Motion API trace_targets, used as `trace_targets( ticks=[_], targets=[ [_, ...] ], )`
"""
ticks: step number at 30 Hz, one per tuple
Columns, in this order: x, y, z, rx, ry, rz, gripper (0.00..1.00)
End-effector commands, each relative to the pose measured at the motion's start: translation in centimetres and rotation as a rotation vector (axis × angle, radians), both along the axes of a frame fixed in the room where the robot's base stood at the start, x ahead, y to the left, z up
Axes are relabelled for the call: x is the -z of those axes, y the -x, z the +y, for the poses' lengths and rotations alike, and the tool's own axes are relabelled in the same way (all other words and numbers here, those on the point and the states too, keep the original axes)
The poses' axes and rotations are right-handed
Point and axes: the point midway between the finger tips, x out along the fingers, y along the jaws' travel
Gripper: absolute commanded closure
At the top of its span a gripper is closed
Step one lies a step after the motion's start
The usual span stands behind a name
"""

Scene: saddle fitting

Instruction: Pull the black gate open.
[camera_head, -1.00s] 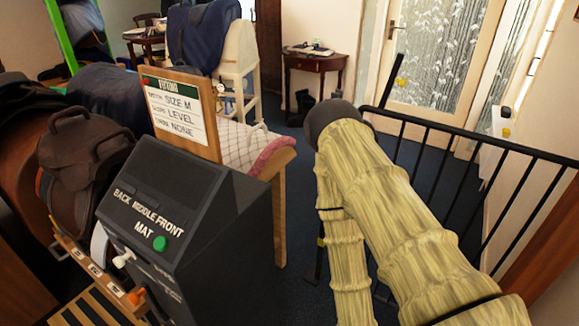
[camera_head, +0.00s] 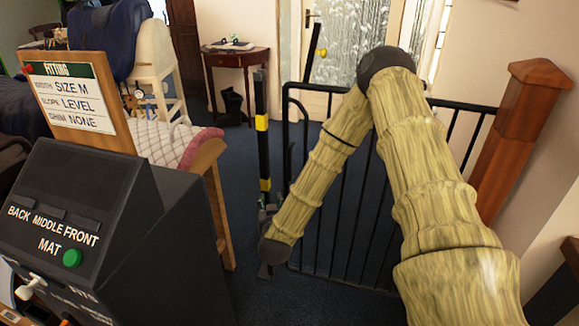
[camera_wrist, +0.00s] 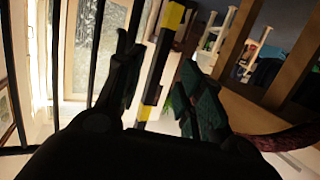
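The black barred gate (camera_head: 311,88) stands upright in the head view, partly hidden behind my arm. Its free left edge is beside a black and yellow post (camera_head: 262,124), with a narrow gap between them. My gripper (camera_head: 266,212) is low, near the post's lower part and the gate's left edge. In the wrist view my gripper (camera_wrist: 155,52) has its two fingers apart. The black and yellow post (camera_wrist: 165,55) shows between them, and gate bars (camera_wrist: 96,50) show to the left. I cannot tell whether a finger touches the gate.
A wooden newel post (camera_head: 520,130) stands at the gate's right end. A dark console (camera_head: 110,235) and a wooden stand with a pink-edged quilted pad (camera_head: 165,145) are at the left. A small table (camera_head: 235,55) stands behind. Blue carpet (camera_head: 225,130) is open between stand and post.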

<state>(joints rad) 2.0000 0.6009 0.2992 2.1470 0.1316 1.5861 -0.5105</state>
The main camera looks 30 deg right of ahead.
Motion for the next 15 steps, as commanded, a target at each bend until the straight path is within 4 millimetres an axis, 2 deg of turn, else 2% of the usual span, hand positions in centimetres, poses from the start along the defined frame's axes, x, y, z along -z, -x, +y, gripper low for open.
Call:
trace_targets(
  ticks=[1, 3, 6, 10, 15],
  targets=[
    [-1.2, -0.7, -1.8, 0.049, 0.019, -0.047, 0.63],
    [-3.0, -1.3, -3.7, 0.106, 0.047, -0.096, 0.63],
    [-4.9, -1.7, -5.6, 0.166, 0.077, -0.145, 0.63],
    [-6.1, -1.9, -6.8, 0.205, 0.097, -0.172, 0.63],
    [-6.4, -2.9, -7.8, 0.212, 0.100, -0.177, 0.63]
  ],
)
